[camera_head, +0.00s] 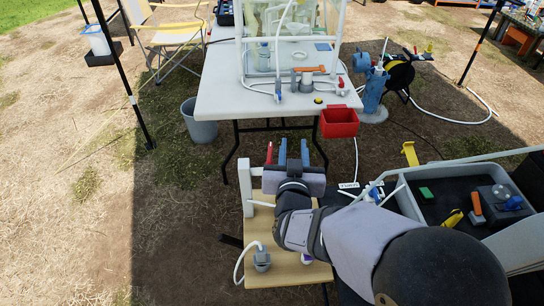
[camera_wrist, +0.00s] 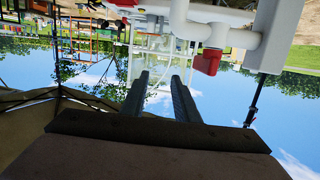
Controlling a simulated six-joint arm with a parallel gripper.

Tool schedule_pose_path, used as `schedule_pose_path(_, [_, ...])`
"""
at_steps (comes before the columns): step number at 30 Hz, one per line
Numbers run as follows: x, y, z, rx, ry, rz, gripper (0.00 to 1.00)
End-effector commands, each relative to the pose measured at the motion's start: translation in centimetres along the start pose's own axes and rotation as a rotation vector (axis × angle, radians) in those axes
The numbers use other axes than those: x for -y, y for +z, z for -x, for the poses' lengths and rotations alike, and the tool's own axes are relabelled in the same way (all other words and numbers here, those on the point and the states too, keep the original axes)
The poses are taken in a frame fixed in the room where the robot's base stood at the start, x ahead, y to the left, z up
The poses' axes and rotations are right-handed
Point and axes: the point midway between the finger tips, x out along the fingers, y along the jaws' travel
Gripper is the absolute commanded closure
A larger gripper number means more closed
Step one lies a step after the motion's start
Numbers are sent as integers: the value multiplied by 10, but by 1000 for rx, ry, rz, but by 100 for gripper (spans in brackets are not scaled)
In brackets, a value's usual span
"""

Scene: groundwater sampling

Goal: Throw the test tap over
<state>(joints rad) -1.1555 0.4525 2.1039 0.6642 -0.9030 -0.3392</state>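The tap's red handle (camera_wrist: 207,62) hangs on a white pipe (camera_wrist: 190,28) in the upper right of the wrist view, which is upside down. In the head view the red handle (camera_head: 269,153) stands just left of my gripper (camera_head: 293,150), beside a white post (camera_head: 246,187). My gripper also shows in the wrist view (camera_wrist: 159,78). Its two blue-grey fingers are apart with nothing between them. The handle is outside the fingers, beside one of them, with a gap in the wrist view. My wrist hides part of the pipe in the head view.
A small wooden table (camera_head: 285,270) lies below my arm, with a grey fitting (camera_head: 262,260) and white hose. A red bin (camera_head: 339,122) hangs on the white table (camera_head: 215,95) ahead. A grey tray (camera_head: 408,202) with tools is at right. A second red part (camera_wrist: 123,3) shows at the wrist view's top.

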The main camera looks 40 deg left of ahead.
Motion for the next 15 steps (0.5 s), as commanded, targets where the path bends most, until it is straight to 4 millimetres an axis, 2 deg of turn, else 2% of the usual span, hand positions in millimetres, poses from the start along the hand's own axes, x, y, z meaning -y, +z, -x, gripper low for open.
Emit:
schedule_pose_path(1, [26, 12, 3, -53, -13, 11, 72])
schedule_pose_path(3, [47, 16, 9, -119, -13, 19, 72])
schedule_pose_path(9, [58, 31, 15, -169, -1, 15, 72])
schedule_pose_path(15, [59, 35, 16, -177, 1, 14, 72])
